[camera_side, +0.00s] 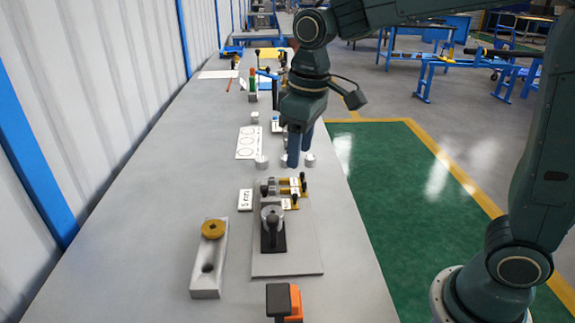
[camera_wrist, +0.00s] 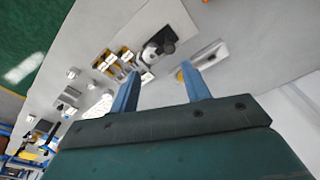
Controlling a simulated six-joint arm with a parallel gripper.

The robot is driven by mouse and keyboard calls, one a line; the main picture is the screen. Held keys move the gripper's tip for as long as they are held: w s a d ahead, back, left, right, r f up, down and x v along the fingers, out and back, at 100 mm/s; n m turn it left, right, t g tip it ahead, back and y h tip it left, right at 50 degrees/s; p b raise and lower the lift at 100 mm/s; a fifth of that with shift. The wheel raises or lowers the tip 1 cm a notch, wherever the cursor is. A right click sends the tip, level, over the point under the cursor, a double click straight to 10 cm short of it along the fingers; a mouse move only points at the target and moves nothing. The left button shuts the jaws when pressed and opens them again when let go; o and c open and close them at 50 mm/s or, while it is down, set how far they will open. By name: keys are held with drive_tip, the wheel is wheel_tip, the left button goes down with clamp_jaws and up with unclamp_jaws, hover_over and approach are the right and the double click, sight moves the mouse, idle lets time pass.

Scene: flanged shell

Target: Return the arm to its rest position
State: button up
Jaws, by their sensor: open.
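My gripper (camera_side: 299,157) hangs over the far side of the workbench (camera_side: 165,185), fingers pointing down. It is open and empty; its two blue fingers stand apart in the wrist view (camera_wrist: 160,72). A round grey metal part (camera_side: 271,215) sits on the grey fixture plate (camera_side: 300,262), with a dark clamp or handle in front of it. My gripper is beyond and above this plate, apart from it. The round part also shows in the wrist view (camera_wrist: 150,52).
A grey block (camera_side: 207,285) with a brass disc (camera_side: 213,229) and a hole stands left of the plate. Yellow clamps (camera_side: 290,186) are at the plate's far end. Small metal cylinders (camera_side: 262,162) stand near my gripper. An orange-black item (camera_side: 284,301) lies in front. The bench's left side is clear.

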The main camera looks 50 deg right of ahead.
drive_tip(key=s+d+m+t, duration=0.1)
drive_tip(key=s+d+t, duration=0.1)
drive_tip(key=s, duration=0.7)
drive_tip(key=s+d+r+m+t, duration=0.1)
drive_tip(key=s+d, duration=0.4)
drive_tip(key=s, duration=0.5)
drive_tip(key=shift+m+t, duration=0.7)
drive_tip(key=shift+m, duration=0.1)
